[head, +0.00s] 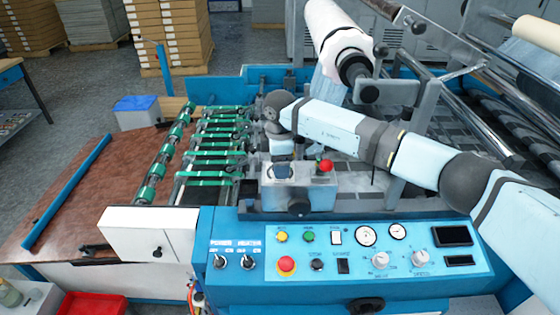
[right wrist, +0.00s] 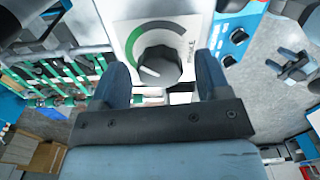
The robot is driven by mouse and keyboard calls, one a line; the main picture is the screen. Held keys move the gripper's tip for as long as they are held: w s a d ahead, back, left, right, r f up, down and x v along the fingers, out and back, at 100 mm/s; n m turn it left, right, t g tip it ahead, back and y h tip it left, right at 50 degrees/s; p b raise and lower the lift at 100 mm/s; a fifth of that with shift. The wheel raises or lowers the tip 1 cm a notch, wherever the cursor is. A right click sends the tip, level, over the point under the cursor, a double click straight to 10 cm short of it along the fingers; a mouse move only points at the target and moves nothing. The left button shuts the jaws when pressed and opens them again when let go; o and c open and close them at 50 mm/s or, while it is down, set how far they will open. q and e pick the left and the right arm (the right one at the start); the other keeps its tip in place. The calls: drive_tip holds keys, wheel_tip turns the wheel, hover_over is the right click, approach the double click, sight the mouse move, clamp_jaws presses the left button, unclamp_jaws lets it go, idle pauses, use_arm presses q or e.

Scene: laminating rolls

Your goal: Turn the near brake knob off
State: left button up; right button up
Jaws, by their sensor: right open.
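The near brake knob (right wrist: 158,66) is a round black knob on a white plate with a green arc and dark lettering in the right wrist view. Its short white mark points to the left in that picture. My right gripper (right wrist: 162,84) is open, with one finger on each side of the knob; I cannot tell whether either finger touches it. In the head view the right gripper (head: 283,171) points down over the small grey box (head: 298,204), and the knob is hidden there. A small two-pronged dark shape at the right of the wrist view may be my left gripper (right wrist: 294,66).
A red button (head: 325,166) stands on the box right beside the gripper. The blue control panel (head: 345,293) with switches, gauges and a red stop button (head: 286,265) lies in front. Green-banded rollers (head: 212,152) lie left, and a white roll (head: 335,30) rises behind.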

drive_tip(key=c, duration=0.9)
drive_tip(key=shift+c, duration=0.2)
